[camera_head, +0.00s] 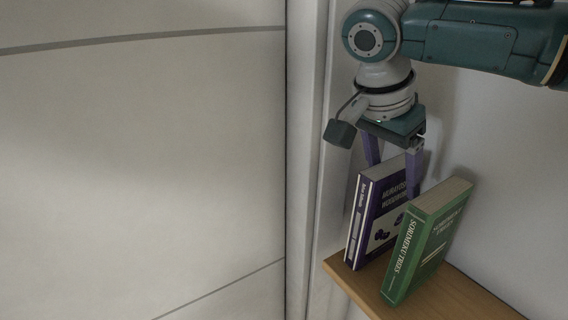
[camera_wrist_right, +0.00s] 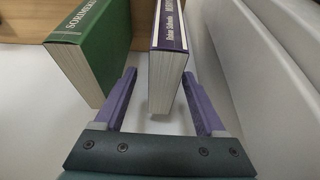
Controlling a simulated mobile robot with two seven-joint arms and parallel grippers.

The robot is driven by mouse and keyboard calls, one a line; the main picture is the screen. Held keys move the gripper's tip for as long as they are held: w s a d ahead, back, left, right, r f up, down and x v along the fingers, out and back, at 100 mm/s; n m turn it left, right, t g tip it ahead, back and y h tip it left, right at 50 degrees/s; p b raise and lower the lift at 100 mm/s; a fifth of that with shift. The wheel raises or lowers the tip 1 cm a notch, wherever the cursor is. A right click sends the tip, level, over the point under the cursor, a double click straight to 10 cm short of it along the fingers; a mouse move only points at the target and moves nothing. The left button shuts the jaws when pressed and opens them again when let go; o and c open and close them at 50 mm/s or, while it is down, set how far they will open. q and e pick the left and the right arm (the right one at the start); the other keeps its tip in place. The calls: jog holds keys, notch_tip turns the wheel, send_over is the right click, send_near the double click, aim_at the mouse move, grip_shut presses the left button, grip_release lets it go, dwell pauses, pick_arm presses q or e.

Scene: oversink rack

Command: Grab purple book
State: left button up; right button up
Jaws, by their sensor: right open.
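The purple book (camera_head: 378,216) stands upright on a wooden shelf (camera_head: 453,292), with its spine to the left in the head view. My right gripper (camera_head: 394,183) is open above it, pointing down, with one finger on each side of the book's top. In the right wrist view, the purple book (camera_wrist_right: 168,62) lies between the two purple fingers of my right gripper (camera_wrist_right: 160,85), with gaps on both sides. The fingers do not clamp it. My left gripper is in neither view.
A green book (camera_head: 428,243) leans beside the purple book, close to the right finger. The green book also shows at left in the right wrist view (camera_wrist_right: 88,48). A pale wall stands behind, and a light panel (camera_head: 140,170) fills the left of the head view.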

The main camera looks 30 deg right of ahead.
jog(key=shift+x, duration=1.5)
jog(key=shift+w+f, duration=0.1)
jog(key=shift+f, duration=0.15)
jog(key=shift+a, duration=0.1)
grip_shut()
dwell(0.7)
